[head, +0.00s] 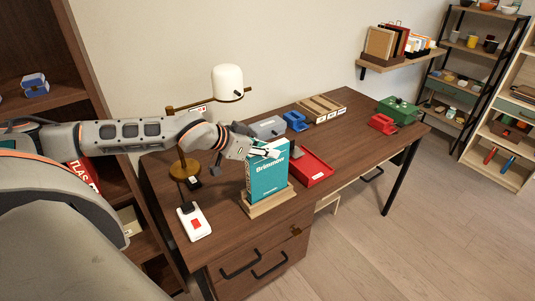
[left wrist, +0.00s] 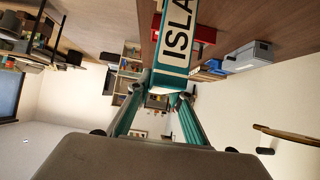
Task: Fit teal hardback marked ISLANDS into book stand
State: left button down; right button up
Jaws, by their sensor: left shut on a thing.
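The teal hardback (head: 268,178) stands upright on the desk's near side, its cover facing out. In the left wrist view its spine (left wrist: 178,45) shows the letters ISLA, the rest cut off. The light wooden book stand (head: 258,209) is directly under the book. The book's lower edge meets the stand in the head view; I cannot tell how deep it sits. My left gripper (head: 264,152) is shut on the book's upper part, and its fingers (left wrist: 163,92) show on either side of the book. My right gripper is not in view.
A red tray (head: 318,177) lies just right of the book. A white card device (head: 194,224) and a lamp (head: 228,84) are to its left. Behind are a grey box (head: 268,127) and a blue item (head: 296,121). The desk's right middle is clear.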

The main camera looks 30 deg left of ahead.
pick_arm(q)
jog(key=shift+f, duration=0.75)
jog(key=shift+f, duration=0.15)
jog(key=c, duration=1.8)
grip_release()
